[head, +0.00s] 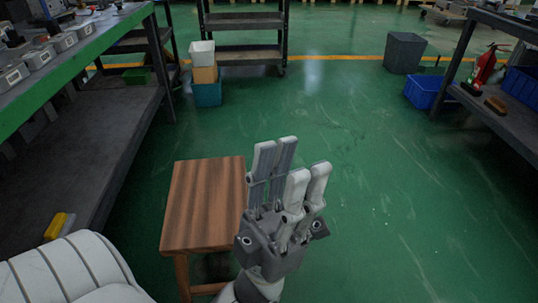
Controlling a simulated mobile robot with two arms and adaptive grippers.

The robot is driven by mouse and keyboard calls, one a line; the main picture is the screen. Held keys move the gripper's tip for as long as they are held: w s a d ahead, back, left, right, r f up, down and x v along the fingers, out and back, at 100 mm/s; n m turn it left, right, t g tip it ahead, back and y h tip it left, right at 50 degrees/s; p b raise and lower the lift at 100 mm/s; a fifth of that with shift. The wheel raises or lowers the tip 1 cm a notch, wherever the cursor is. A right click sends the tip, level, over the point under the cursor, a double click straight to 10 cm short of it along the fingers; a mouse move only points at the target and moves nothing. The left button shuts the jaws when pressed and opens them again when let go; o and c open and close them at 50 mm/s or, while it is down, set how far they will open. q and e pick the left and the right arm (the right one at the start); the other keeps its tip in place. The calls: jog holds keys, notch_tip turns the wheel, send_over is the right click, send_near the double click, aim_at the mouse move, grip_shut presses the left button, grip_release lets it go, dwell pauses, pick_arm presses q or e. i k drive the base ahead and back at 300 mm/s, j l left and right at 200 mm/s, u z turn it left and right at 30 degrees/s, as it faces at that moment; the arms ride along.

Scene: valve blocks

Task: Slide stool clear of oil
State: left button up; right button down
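The wooden stool (205,200), with a brown striped square seat, stands upright on the green floor left of centre in the head view. The stool's lower right part is partly hidden behind the gripper. No oil patch can be made out clearly; the floor shows only faint pale streaks and dark scuffs.
A green-edged workbench (95,45) with a dark lower shelf runs along the left. Stacked bins (205,73) and a shelf rack (242,22) stand behind. A dark bin (404,53), blue crate (424,92) and right bench (510,125) are at right. The middle floor is clear.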

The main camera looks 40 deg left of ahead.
aim_at(207, 198)
jog(key=i+l+z, duration=0.35)
jog(key=i+l, duration=0.6)
jog(key=i+u, duration=0.55)
jog(key=u, duration=0.25)
jog(key=i+l+u, duration=0.35)
jog(key=i+u, duration=0.15)
jog(key=u, duration=0.3)
jog(key=i+u, duration=0.15)
jog(key=u, duration=0.25)
jog(key=i+u, duration=0.15)
jog(key=u, duration=0.3)
jog(key=i+l+u, duration=0.1)
jog(key=u, duration=0.3)
jog(key=i+l+u, duration=0.15)
jog(key=u, duration=0.3)
jog(key=i+u, duration=0.25)
jog(key=u, duration=0.2)
jog(key=i+l+u, duration=0.2)
jog(key=u, duration=0.25)
jog(key=i+l+u, duration=0.25)
jog(key=u, duration=0.2)
